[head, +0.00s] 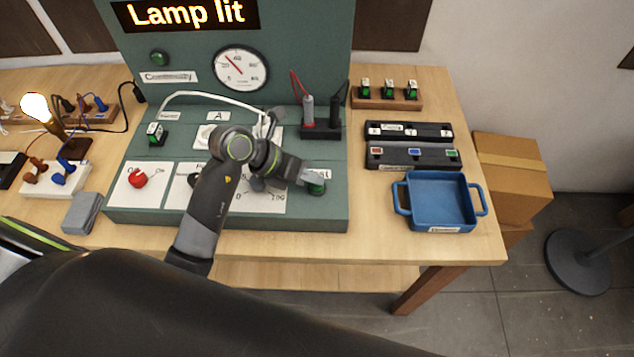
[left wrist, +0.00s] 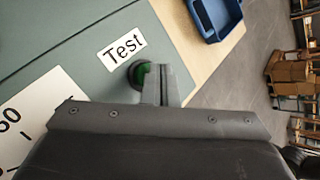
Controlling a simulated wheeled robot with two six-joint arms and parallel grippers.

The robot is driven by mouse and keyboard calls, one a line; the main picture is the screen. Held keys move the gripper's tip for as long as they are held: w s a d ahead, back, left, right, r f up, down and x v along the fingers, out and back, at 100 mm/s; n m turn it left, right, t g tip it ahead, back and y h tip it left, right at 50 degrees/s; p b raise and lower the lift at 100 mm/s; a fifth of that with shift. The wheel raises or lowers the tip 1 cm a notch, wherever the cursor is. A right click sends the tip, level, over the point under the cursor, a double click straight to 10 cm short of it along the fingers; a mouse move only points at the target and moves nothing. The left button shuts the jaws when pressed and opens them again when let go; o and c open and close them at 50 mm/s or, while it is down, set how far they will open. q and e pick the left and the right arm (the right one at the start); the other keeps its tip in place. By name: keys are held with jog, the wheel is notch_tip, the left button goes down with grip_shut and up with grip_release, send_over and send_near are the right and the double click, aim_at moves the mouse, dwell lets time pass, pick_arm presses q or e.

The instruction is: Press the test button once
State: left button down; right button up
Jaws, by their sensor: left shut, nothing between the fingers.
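The green test button (head: 317,188) sits at the front right of the green test panel (head: 300,222). In the left wrist view the button (left wrist: 137,72) shows beside the white "Test" label (left wrist: 121,48). My left gripper (head: 312,178) is shut and empty, with its fingertips at the button. In the left wrist view the fingers (left wrist: 158,85) cover part of the button. I cannot tell whether they touch it or whether it is pressed in. The display (head: 185,13) reads "Lamp lit". My right gripper is not in view.
A blue tray (head: 440,202) stands right of the panel. A lit lamp (head: 37,108) is at the far left. Red knob (head: 137,178) and dial gauge (head: 240,69) are on the panel. Bare wood lies between panel and tray.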

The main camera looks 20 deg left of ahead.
aim_at(311, 185)
pick_arm(q)
jog(key=shift+f, duration=0.35)
jog(key=shift+r, duration=0.15)
dwell(0.3)
jog(key=shift+r+p, duration=0.4)
jog(key=shift+r, duration=0.35)
notch_tip(311, 185, up, 5)
jog(key=p, duration=0.4)
dwell(0.8)
